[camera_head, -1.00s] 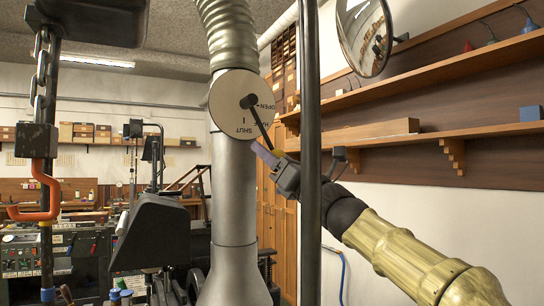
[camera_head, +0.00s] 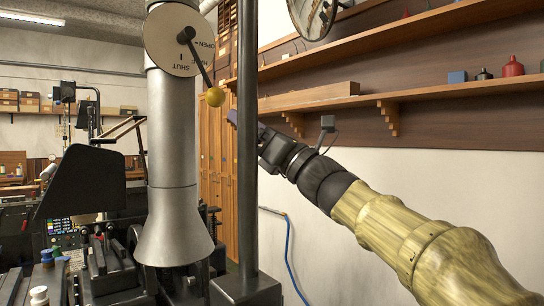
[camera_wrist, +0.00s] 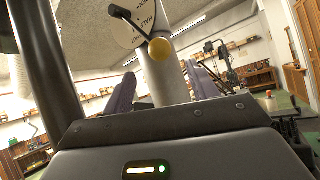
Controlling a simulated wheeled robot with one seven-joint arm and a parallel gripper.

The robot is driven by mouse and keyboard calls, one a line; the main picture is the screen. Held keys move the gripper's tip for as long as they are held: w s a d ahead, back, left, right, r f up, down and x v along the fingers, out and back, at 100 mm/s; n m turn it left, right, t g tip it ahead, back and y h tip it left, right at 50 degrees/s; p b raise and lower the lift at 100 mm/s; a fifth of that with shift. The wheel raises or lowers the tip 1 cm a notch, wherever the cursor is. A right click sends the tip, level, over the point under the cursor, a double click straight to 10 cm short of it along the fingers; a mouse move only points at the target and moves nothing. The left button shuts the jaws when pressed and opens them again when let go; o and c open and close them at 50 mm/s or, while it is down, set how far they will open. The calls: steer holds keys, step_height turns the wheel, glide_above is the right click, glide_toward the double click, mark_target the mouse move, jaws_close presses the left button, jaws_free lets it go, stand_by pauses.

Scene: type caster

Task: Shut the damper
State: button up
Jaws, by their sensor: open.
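The damper is a round pale plate (camera_head: 165,48) on a grey vertical duct, marked OPEN and SHUT. Its black lever (camera_head: 200,65) slants down and right between those two words and ends in a yellow knob (camera_head: 215,97). My gripper (camera_head: 233,117) is just right of and below the knob, partly hidden by a dark post. In the wrist view, the purple fingers of my gripper (camera_wrist: 161,85) stand apart with nothing held. The yellow knob (camera_wrist: 160,49) shows above and between them; contact is not visible.
A dark vertical post (camera_head: 247,150) stands in front, close beside my gripper and crossing it in the head view. Wooden shelves (camera_head: 340,100) run along the right wall. A black hooded machine (camera_head: 80,185) and bench controls stand at left. A blue hose (camera_head: 288,245) hangs low on the wall.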

steer(key=b+v, duration=0.1)
steer(key=v, duration=0.4)
steer(key=shift+s+d+f, duration=0.15)
steer(key=shift+d, duration=0.1)
steer(key=shift+c, duration=0.5)
